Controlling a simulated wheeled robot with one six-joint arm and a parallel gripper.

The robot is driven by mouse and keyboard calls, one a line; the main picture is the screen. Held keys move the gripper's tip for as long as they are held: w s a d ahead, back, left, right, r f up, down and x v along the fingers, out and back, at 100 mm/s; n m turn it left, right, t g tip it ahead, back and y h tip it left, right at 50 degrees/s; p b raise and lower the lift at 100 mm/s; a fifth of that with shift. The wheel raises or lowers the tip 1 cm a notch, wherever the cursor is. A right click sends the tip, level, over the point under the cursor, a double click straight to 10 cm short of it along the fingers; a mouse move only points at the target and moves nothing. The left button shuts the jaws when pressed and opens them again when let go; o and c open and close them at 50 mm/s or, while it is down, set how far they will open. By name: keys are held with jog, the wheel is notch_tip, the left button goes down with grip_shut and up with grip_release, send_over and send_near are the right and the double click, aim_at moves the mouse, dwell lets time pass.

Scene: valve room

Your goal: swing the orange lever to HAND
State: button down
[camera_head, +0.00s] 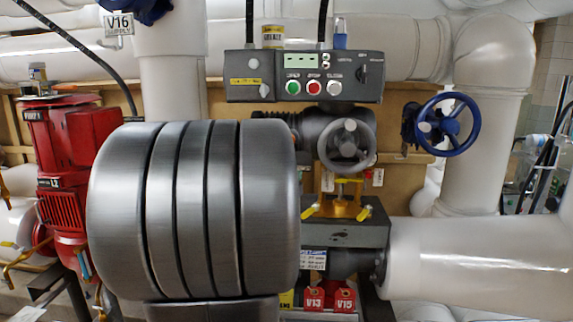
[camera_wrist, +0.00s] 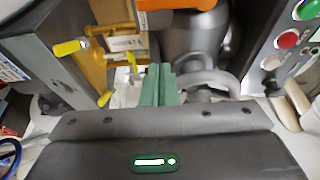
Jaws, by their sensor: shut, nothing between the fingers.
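The orange lever (camera_wrist: 178,4) shows at the top edge of the wrist view, as an orange bar cut off by the frame. In the head view I cannot make it out; a large grey ribbed body of my arm blocks much of the middle. My gripper (camera_wrist: 158,72) shows in the wrist view as two green fingers pressed together, empty. Its tips lie below the lever in the picture, apart from it. How far apart in depth I cannot tell. I cannot read a HAND mark in either view.
A grey handwheel (camera_head: 347,143) sits below the control box (camera_head: 305,76) with its buttons. A yellow bracket (camera_head: 340,206) with yellow-tipped handles stands lower. A blue handwheel (camera_head: 449,124) is at right, a red pump (camera_head: 68,150) at left. White pipes surround everything.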

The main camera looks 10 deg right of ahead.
jog(key=shift+r, duration=0.1)
jog(key=shift+d, duration=0.1)
jog(key=p+x, duration=0.1)
jog(key=x, duration=0.9)
jog(key=a, duration=0.1)
jog(key=a+p, duration=0.1)
jog(key=a, duration=0.1)
jog(key=shift+w+a, duration=0.2)
jog(key=shift+w, duration=0.2)
jog(key=shift+w+a, duration=0.1)
jog(key=shift+a, duration=0.1)
jog(key=shift+a+m, duration=0.15)
jog(key=shift+m, duration=0.15)
